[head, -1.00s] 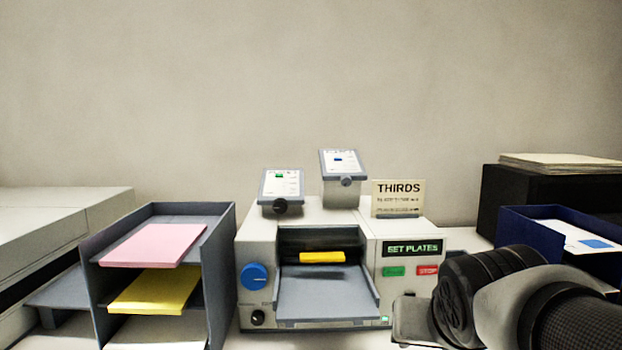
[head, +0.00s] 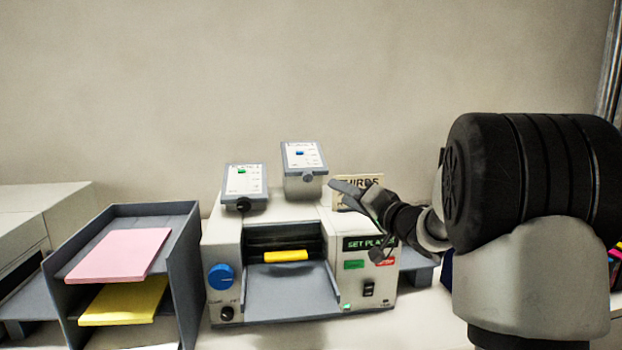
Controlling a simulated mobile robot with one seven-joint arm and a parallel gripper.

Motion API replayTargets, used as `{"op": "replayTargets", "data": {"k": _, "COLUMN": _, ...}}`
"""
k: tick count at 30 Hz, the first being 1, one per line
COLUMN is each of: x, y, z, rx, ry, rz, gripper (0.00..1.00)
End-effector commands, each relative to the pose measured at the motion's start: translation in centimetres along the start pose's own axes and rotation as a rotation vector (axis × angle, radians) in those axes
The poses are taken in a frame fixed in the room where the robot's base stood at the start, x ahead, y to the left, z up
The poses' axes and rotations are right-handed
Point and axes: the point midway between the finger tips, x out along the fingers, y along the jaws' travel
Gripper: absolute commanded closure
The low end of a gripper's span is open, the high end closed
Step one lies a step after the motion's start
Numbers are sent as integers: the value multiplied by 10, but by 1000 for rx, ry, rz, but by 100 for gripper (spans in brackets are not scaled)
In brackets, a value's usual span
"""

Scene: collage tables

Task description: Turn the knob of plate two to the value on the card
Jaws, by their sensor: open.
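Two tilted plates stand on top of a white machine (head: 222,245). The left plate (head: 245,181) has a green marker and a dark knob (head: 243,206). The right plate (head: 303,157) stands higher, with a blue marker and a grey knob (head: 308,177) on its lower front. Their headings are too small to read surely. The card (head: 371,182), headed THIRDS, stands at the machine's right top, its lower part hidden by my gripper (head: 356,222). My gripper is open and empty, in front of the card, to the right of and lower than the right plate's knob.
The machine's display (head: 358,242) reads SET PLATES, partly covered by my gripper. A blue dial (head: 221,277) is on its left front, and a yellow block (head: 286,256) lies in its opening. A grey paper rack (head: 187,255) stands left. My arm fills the right side.

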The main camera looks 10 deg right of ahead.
Motion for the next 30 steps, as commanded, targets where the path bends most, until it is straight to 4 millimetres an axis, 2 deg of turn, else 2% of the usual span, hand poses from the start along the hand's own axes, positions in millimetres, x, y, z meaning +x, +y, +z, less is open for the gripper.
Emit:
{"op": "replayTargets", "data": {"k": 3, "x": 28, "y": -1, "z": 1, "rx": 0, "ry": -4, "rz": -1, "gripper": 58}}
{"op": "replayTargets", "data": {"k": 12, "x": 94, "y": -1, "z": 0, "rx": -1, "ry": -2, "rz": 0, "gripper": 58}}
{"op": "replayTargets", "data": {"k": 18, "x": 127, "y": -1, "z": 0, "rx": -1, "ry": 0, "rz": 0, "gripper": 58}}
{"op": "replayTargets", "data": {"k": 24, "x": 142, "y": 0, "z": 0, "rx": -1, "ry": 1, "rz": 1, "gripper": 58}}
{"op": "replayTargets", "data": {"k": 30, "x": 143, "y": 0, "z": 0, "rx": -1, "ry": 2, "rz": 2, "gripper": 58}}
